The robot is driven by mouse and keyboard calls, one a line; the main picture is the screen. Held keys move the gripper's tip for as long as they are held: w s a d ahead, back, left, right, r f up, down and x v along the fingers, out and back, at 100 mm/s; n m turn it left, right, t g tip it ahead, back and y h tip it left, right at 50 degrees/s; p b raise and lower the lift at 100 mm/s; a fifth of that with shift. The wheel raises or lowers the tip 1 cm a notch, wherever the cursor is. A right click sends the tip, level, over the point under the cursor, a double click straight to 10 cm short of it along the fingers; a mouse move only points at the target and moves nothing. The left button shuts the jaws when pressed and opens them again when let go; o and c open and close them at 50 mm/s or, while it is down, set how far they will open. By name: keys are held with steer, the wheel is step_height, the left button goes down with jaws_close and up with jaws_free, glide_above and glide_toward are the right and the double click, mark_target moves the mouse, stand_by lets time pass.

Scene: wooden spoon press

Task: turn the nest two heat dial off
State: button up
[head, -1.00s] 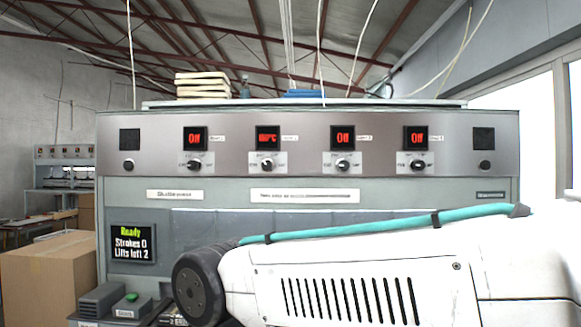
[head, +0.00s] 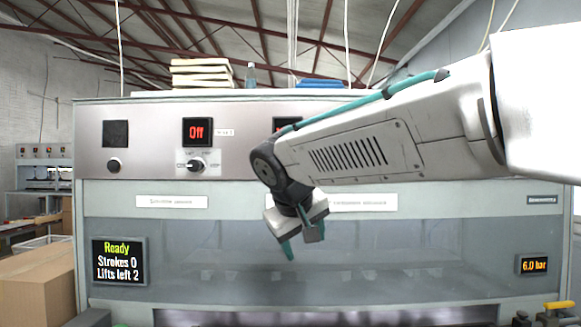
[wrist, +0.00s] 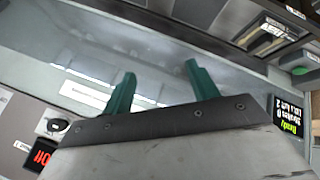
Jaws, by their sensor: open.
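The press's upper panel carries a row of displays with dials. In the head view the second display (head: 287,124) from the left of that row is mostly covered by my arm, and its reading is cut off. The dial below it, likely nest two's, is hidden behind my arm. The first dial (head: 196,166) shows under a display (head: 197,131) reading Off. My gripper (head: 300,243) hangs below the panel, pointing down, open and empty. In the wrist view its teal fingers (wrist: 160,72) are apart with nothing between; a dial (wrist: 57,127) and an Off display sit at lower left.
A status screen (head: 119,262) reads Ready, Strokes 0, Lifts left 2. A pressure display (head: 534,265) reads 6.0 bar. A cardboard box (head: 38,283) stands at the left.

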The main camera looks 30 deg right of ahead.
steer(key=w+d+r+t+h, duration=0.2)
steer(key=w+d+r+h, duration=0.1)
steer(key=w+r, duration=0.6)
steer(key=w+d+r+t+h, duration=0.2)
steer(key=w+d+r, duration=0.1)
steer(key=w+r, duration=0.6)
steer(key=shift+m+h, duration=0.3)
steer(key=shift+m, duration=0.1)
steer(key=x, duration=0.5)
steer(key=w+a+x, duration=0.1)
steer(key=x, duration=0.2)
steer(key=shift+w+d+f, duration=0.2)
steer(key=shift+w+f, duration=0.05)
steer(key=shift+f, duration=0.05)
steer(key=shift+w+d+f, duration=0.1)
steer(key=shift+w+d, duration=0.05)
steer(key=shift+d, duration=0.05)
steer(key=c, duration=1)
